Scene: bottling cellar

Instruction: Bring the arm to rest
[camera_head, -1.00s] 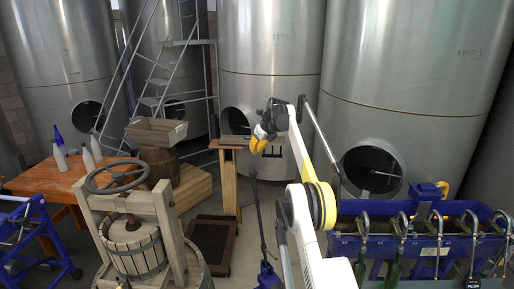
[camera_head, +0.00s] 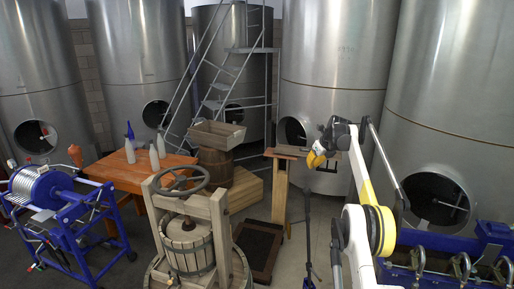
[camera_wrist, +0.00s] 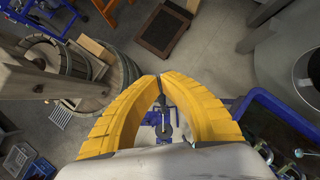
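My arm shows at the right of the head view, its white link with a yellow ring rising to a dark wrist. My gripper (camera_head: 316,160), with yellow fingers, is up in the air in front of the steel tanks, beside a wooden stand. The floor lies well below the fingers.
A wooden press (camera_head: 188,246) stands in front. A blue wheeled reel (camera_head: 45,188) is at left, near an orange table (camera_head: 118,169) with bottles. A wooden stand (camera_head: 279,192) is close to the gripper. A blue filler (camera_head: 440,243) is at right. Steel tanks (camera_head: 335,75) line the back.

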